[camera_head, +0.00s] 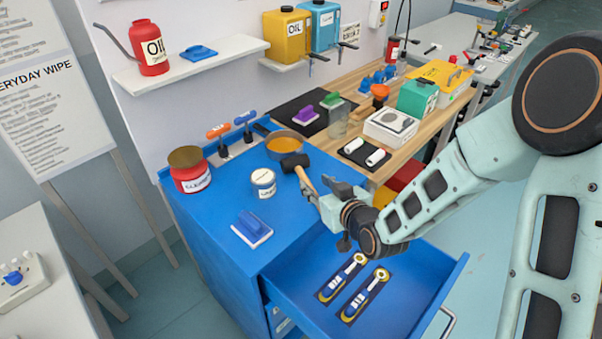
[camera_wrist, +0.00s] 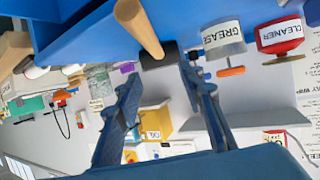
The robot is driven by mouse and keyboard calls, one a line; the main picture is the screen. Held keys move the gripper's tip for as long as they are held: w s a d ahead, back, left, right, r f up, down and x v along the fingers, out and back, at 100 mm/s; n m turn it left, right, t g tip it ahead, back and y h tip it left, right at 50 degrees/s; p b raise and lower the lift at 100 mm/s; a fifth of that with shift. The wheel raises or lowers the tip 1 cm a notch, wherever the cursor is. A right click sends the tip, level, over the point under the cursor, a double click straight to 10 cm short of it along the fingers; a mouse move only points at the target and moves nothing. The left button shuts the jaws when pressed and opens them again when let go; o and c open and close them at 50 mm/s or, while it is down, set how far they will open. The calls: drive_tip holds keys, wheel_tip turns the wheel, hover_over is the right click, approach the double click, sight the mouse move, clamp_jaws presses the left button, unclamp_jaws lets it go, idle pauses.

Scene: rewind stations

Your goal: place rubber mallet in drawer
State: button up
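The rubber mallet, with a black head (camera_head: 295,161) and a light wooden handle (camera_head: 308,186), is at the right edge of the blue cabinet top. In the wrist view its handle (camera_wrist: 138,28) and dark head show just beyond my fingertips. My gripper (camera_head: 332,196) is beside the handle, above the cabinet's edge. In the wrist view my gripper (camera_wrist: 163,74) has its fingers apart, with nothing clearly held between them. The blue drawer (camera_head: 415,272) is pulled open below my gripper. It holds two blue-and-yellow handled tools (camera_head: 341,278) in dark cutouts.
A crowded wooden bench (camera_head: 400,158) adjoins behind. The drawer's right part is clear.

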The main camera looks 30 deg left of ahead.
sight(304, 175)
drive_tip(key=x, duration=0.5)
drive_tip(key=shift+p, duration=0.3)
drive_tip(key=shift+f+p+x, duration=0.1)
drive_tip(key=shift+p+x, duration=0.25)
drive_tip(key=shift+x, duration=1.1)
drive_tip(key=shift+f+p+x, duration=0.15)
drive_tip(key=shift+p+x, duration=0.2)
drive_tip(key=shift+x, duration=1.1)
drive_tip(key=shift+d, duration=0.2)
drive_tip(key=shift+c, duration=0.2)
clamp_jaws()
